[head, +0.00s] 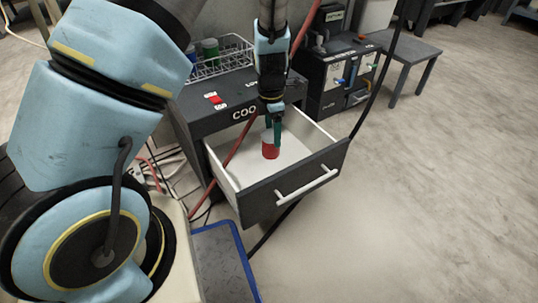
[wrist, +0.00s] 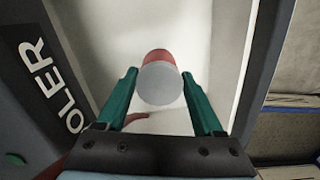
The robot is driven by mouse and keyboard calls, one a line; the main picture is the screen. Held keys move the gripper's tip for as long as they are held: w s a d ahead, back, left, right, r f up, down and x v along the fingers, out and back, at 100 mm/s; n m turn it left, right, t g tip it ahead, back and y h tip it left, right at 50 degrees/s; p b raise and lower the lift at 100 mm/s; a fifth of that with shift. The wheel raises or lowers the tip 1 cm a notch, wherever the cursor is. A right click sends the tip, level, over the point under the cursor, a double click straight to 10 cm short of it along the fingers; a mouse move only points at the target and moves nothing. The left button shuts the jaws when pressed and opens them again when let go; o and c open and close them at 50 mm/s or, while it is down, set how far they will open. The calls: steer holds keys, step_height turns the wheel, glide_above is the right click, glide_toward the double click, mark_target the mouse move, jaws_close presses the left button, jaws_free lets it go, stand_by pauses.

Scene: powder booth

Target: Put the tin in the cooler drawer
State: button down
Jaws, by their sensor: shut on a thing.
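The tin (head: 270,150) is a small red cylinder with a pale grey-white top. My gripper (head: 273,127) points down over the open cooler drawer and is shut on the tin. In the wrist view the tin (wrist: 162,82) sits between the green fingertips of my gripper (wrist: 162,88). The cooler drawer (head: 290,193) is pulled out, with a dark front, a pale handle and a white inside. The tin is within the drawer's outline; whether it touches the drawer floor I cannot tell.
The dark cooler cabinet (head: 190,117) carries a wire basket (head: 222,62) with jars and a red switch (head: 216,99). A red hose crosses by the drawer's left side, and a black cable passes its front right corner. A blue-rimmed tray (head: 225,262) lies below left. Open floor is at right.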

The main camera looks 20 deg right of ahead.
mark_target(273, 149)
step_height(273, 149, down, 7)
steer(key=b, duration=0.3)
steer(key=shift+f, duration=0.15)
jaws_free()
